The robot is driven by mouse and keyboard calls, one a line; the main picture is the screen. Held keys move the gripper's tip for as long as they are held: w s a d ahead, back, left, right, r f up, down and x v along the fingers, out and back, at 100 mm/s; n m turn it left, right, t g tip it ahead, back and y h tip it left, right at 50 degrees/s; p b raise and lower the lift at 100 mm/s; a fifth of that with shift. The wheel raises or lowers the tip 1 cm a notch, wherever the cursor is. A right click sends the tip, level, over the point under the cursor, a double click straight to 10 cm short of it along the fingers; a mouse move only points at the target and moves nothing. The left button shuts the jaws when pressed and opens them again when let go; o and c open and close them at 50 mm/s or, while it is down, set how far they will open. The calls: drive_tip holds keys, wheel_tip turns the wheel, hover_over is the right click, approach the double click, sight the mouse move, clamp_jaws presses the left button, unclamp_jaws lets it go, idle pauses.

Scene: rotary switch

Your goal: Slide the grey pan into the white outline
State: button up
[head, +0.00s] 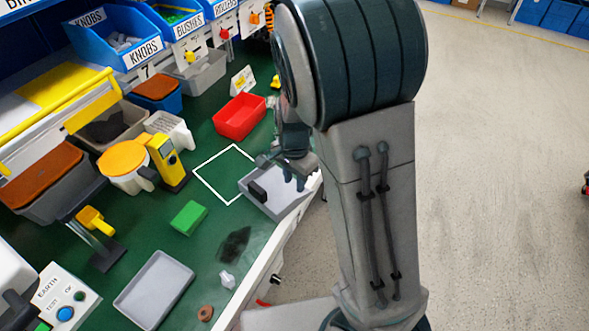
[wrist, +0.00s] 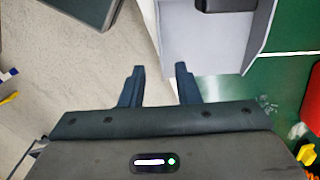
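The grey pan (head: 270,204) is a shallow tray with a black block (head: 257,190) on it, at the right front edge of the green bench. The white outline (head: 212,183) is a square on the bench, left of the pan; the pan covers its right corner. My gripper (head: 289,176) is at the pan's far right side, partly hidden by my arm. In the wrist view the gripper (wrist: 160,70) is open with nothing between its fingers. The pan (wrist: 205,45) lies just beyond the right finger; whether they touch I cannot tell.
Inside the outline the bench is bare. A red bin (head: 239,117) stands behind it, a yellow meter (head: 167,160) to its left and a green block (head: 188,218) in front. A second grey tray (head: 153,290) lies nearer. Open floor (head: 500,150) is at right.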

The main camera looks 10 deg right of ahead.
sight(294, 200)
wheel_tip(294, 200, down, 9)
drive_tip(key=shift+f+b, duration=0.2)
drive_tip(key=shift+b, duration=0.35)
clamp_jaws()
